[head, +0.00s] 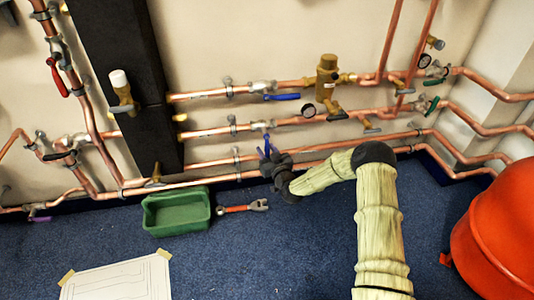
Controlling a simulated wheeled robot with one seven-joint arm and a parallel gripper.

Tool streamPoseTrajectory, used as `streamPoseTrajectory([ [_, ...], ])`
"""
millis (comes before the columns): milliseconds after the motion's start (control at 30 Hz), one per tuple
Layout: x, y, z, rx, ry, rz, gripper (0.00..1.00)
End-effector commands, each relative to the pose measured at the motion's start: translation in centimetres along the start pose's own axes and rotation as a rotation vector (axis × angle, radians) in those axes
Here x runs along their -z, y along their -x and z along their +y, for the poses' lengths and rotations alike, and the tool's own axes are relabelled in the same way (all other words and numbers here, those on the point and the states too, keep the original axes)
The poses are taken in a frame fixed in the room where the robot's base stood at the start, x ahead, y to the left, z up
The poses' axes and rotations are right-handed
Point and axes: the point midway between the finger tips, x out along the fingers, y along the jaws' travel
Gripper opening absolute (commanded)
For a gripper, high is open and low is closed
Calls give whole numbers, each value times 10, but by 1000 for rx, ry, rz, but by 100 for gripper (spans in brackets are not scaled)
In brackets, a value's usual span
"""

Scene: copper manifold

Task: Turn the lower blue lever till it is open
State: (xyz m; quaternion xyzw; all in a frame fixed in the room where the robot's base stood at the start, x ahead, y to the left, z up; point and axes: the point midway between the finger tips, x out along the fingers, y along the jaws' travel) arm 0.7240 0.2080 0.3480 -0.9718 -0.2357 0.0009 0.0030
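The lower blue lever (267,140) is on the second copper pipe run, near the middle of the head view. It stands crosswise to its pipe, hanging down. The upper blue lever (283,97) is on the run above and lies along its pipe. My gripper (268,155) is dark and small in the view, right at the lower end of the lower blue lever. The lever's tip seems to be between or just behind the fingers. Whether they touch or grip it is too small to tell.
Copper pipes (305,149) run along the wall close around my gripper. A green tray (177,211) and a red-handled wrench (243,208) lie on the blue floor. A red rounded container (495,235) stands at the right. A paper sheet (118,280) lies at the front left.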

Motion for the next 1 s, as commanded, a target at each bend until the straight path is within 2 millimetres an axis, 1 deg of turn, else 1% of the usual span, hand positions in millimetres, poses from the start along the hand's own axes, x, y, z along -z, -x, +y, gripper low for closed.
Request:
streamPoseTrajectory([
  [100,0,0,0,0,0,0,36],
  [167,0,0,0,0,0,0,25],
  [200,0,0,0,0,0,0,17],
  [300,0,0,0,0,0,0,0],
  [733,1,1,1,1,30,-6,0],
  [1000,3,3,8,3,149,-31,0],
])
